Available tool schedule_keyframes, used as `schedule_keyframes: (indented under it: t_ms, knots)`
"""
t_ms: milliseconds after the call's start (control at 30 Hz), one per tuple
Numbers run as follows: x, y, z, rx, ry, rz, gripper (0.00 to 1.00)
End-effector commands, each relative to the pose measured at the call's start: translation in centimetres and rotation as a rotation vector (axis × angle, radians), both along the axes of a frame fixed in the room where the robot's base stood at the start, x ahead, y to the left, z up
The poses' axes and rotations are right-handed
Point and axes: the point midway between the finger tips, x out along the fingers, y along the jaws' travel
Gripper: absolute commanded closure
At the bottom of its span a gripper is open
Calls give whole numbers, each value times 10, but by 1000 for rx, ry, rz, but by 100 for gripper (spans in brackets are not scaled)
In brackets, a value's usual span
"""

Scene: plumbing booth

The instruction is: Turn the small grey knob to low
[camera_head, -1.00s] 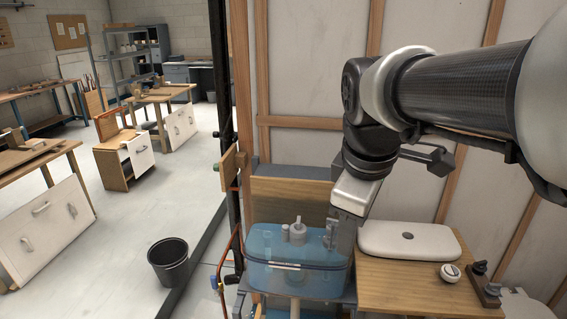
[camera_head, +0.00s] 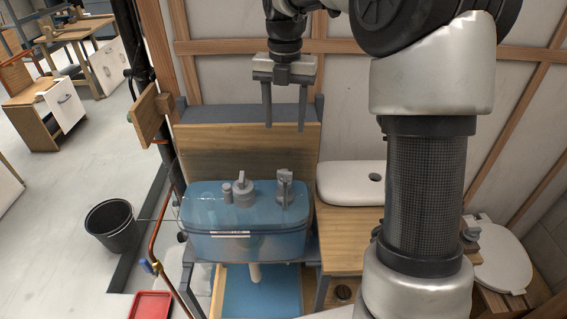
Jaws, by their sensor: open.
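My gripper (camera_head: 285,126) hangs fingers-down, open and empty. In the picture it is above and behind the blue see-through tank (camera_head: 205,243), in front of the wooden back board. Grey fittings stand at the tank's top: a short small one (camera_head: 227,193), a larger round one with an upright tab (camera_head: 243,188), and a taller one (camera_head: 285,187) at the right. I cannot tell for sure which of these is the small grey knob, and no low mark is readable. The fingers touch none of them.
A white lid (camera_head: 350,184) lies on the wooden bench right of the tank. My arm crosses the right side and hides part of the bench. A copper pipe (camera_head: 158,235) with a blue-handled valve runs left of the tank. A black bucket (camera_head: 113,228) stands on the floor.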

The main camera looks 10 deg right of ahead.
Motion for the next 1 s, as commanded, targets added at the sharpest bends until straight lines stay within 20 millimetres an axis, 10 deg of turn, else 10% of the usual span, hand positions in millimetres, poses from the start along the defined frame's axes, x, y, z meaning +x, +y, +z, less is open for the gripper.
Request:
schedule_keyframes:
  t_ms: [600, 1000]
  knots:
    - [-1, 0, -131, 0, 3, -2, 48]
    - [0, 0, -157, 0, -1, -3, 48]
